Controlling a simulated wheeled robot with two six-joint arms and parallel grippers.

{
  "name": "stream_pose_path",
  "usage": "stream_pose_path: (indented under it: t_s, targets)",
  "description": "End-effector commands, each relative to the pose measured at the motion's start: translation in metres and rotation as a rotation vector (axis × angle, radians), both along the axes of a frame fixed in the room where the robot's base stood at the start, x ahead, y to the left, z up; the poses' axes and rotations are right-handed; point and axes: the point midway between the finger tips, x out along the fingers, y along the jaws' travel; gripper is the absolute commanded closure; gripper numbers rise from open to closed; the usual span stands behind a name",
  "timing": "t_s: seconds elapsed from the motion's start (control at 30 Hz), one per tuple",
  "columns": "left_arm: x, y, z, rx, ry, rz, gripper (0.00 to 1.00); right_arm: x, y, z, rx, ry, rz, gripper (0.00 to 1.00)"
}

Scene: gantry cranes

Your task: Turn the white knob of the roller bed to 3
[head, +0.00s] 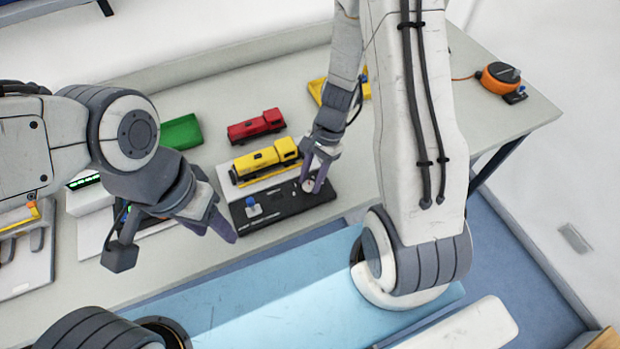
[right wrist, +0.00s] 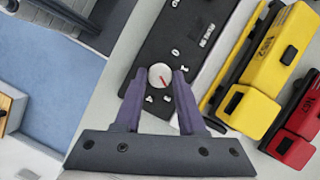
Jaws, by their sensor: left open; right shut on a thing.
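The white knob (right wrist: 160,76) with a red pointer line sits on the black control panel (right wrist: 177,30). In the right wrist view the pointer slants toward the lower right. Small white marks ring the knob, but I cannot read them all surely. My right gripper (right wrist: 160,80) is shut on the knob, one purple finger on each side. In the head view my right gripper (head: 313,184) reaches down to the right part of the black panel (head: 283,208). My left gripper (head: 218,226) is open and empty, left of the panel and apart from it.
A yellow truck (head: 268,160) stands just behind the panel, and a red truck (head: 256,126) behind that. A blue-topped control (head: 251,201) is on the panel's left part. A green tray (head: 181,132) and an orange tape measure (head: 498,77) lie on the table.

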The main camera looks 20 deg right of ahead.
Motion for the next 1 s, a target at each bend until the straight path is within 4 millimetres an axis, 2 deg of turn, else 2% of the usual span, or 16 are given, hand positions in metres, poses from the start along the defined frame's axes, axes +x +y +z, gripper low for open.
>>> stream_pose_path:
  t_s: [0.33,0.87,0.9,0.97,1.0]
  targets:
    - [0.0,0.0001,-0.0088,0.0,0.0,0.0,0.5,0.0015,-0.0017,0.0005,-0.003,-0.008,-0.141,1.0]
    - [0.0,0.0,-0.0095,0.0,0.0,0.0,0.5,0.0014,-0.0018,0.0012,-0.003,-0.008,-0.164,1.0]
    - [0.0,0.0,-0.0095,0.0,0.0,0.0,0.5,0.0014,-0.0018,0.0012,-0.003,-0.008,-0.163,0.53]
    - [0.0,0.0,-0.0095,0.0,0.0,0.0,0.5,0.0013,-0.0017,0.0012,-0.003,-0.008,-0.163,0.31]
    - [0.0,0.0,-0.0095,0.0,0.0,0.0,0.5,0.001,-0.0016,0.0011,-0.002,-0.007,-0.162,0.31]
